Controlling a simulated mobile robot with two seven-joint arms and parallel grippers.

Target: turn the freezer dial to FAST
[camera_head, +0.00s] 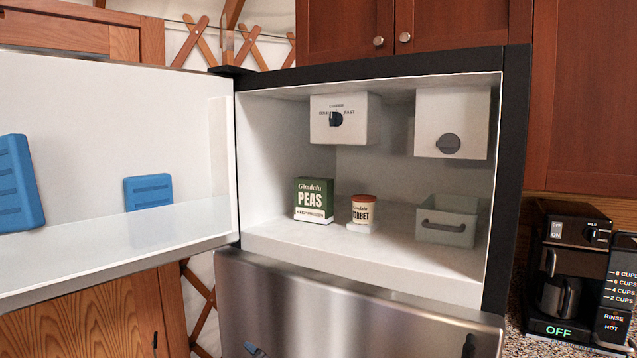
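The freezer compartment (370,243) is open, its door (110,100) swung out to the left. A white control box (365,120) hangs from the ceiling at the back. The other labels, above and to the left, are too small to read surely, and I cannot tell exactly where the dial points. Nothing touches the dial. I can make out neither gripper; small blue and dark shapes at the bottom edge are too cut off to identify.
A second white box (453,110) with a grey round knob (448,144) hangs at right. A green peas box (313,200), sorbet tub (363,209) and grey bin (447,221) stand below. Blue ice packs (148,192) line the door. A coffee maker (566,270) stands right.

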